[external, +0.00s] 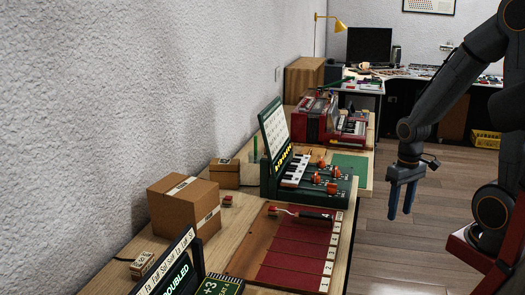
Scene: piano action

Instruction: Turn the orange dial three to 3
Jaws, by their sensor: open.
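A green piano-like device (346,198) stands on the wooden bench, with white keys (296,168) and a raised lid panel (274,130). Several small orange dials (332,188) sit on its top face. I cannot tell which is dial three, and their number marks are too small to read. My gripper (399,213) hangs pointing down over the floor, to the right of the bench and apart from the device. It is open and empty, with two blue-grey fingers.
A dark red mat (290,253) with numbered squares lies nearer on the bench. Cardboard boxes (183,206) stand along the wall. A red machine (335,122) stands behind the green device. Open wooden floor (400,258) lies right of the bench.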

